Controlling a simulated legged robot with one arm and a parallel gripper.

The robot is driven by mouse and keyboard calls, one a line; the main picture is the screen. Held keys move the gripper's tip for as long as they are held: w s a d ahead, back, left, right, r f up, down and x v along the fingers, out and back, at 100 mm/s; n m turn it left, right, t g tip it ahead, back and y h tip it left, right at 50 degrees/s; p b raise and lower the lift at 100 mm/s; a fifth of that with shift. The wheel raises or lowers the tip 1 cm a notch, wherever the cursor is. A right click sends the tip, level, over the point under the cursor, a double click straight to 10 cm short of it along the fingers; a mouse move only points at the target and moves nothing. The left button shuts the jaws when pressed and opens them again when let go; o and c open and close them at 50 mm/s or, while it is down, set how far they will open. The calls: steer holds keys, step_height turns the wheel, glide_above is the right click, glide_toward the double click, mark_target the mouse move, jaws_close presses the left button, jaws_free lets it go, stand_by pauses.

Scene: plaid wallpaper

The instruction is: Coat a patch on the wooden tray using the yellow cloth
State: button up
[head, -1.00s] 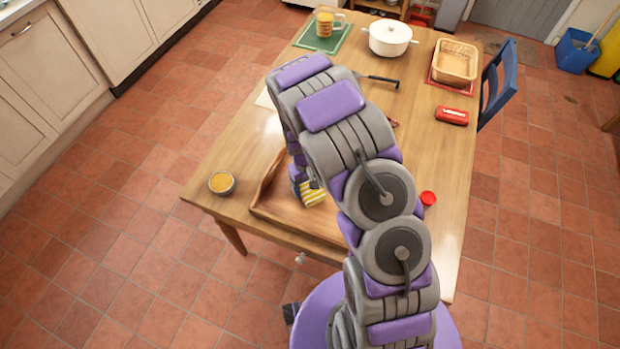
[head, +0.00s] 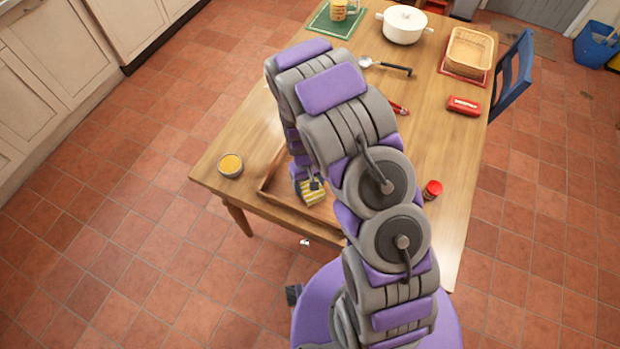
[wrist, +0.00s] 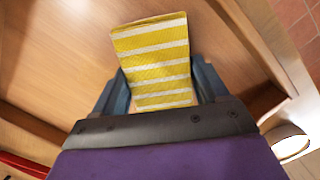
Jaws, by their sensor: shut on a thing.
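The yellow cloth (wrist: 152,58), striped with white, sits between the two fingers of my gripper (wrist: 158,85) in the wrist view. My gripper is shut on it. In the head view the cloth (head: 313,192) shows just below my gripper (head: 311,184), over the wooden tray (head: 285,197). The tray also fills much of the wrist view (wrist: 60,60), with its raised rim at the right. I cannot tell whether the cloth touches the tray floor. My arm hides much of the tray in the head view. No coated patch is plain to see.
A small bowl of yellow-orange content (head: 230,165) stands left of the tray. A red-lidded jar (head: 432,190) stands right of my arm. A ladle (head: 385,66), a white pot (head: 404,25), a wicker basket (head: 470,50) and a red case (head: 464,105) occupy the table's far part.

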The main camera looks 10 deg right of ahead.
mark_target(316, 199)
steer(key=shift+s+a, duration=0.55)
steer(key=shift+s, duration=0.25)
steer(key=shift+s+a, duration=0.55)
steer(key=shift+s, duration=0.2)
steer(key=shift+s+d, duration=0.55)
steer(key=shift+d, duration=0.3)
steer(key=shift+w+d+p, duration=0.3)
steer(key=shift+w+d, duration=0.9)
steer(key=shift+w, duration=0.4)
steer(key=shift+w+d+p, duration=0.35)
steer(key=shift+w+d, duration=0.8)
steer(key=shift+w, duration=0.4)
steer(key=shift+w+d+p, duration=0.3)
steer(key=shift+w+d, duration=0.9)
steer(key=shift+w, duration=0.4)
steer(key=shift+s+d, duration=0.55)
steer(key=shift+d, duration=0.3)
steer(key=shift+s+a+p, duration=0.4)
steer(key=shift+s+a, duration=0.8)
steer(key=shift+s, duration=0.4)
steer(key=shift+s+a+p, duration=0.4)
steer(key=shift+s+a, duration=0.85)
steer(key=shift+s, duration=0.35)
steer(key=shift+s+a+p, duration=0.4)
steer(key=shift+s+a, duration=0.8)
steer(key=shift+s, duration=0.4)
steer(key=shift+r+p, duration=0.95)
steer(key=shift+r, duration=2.05)
steer(key=shift+r, duration=0.15)
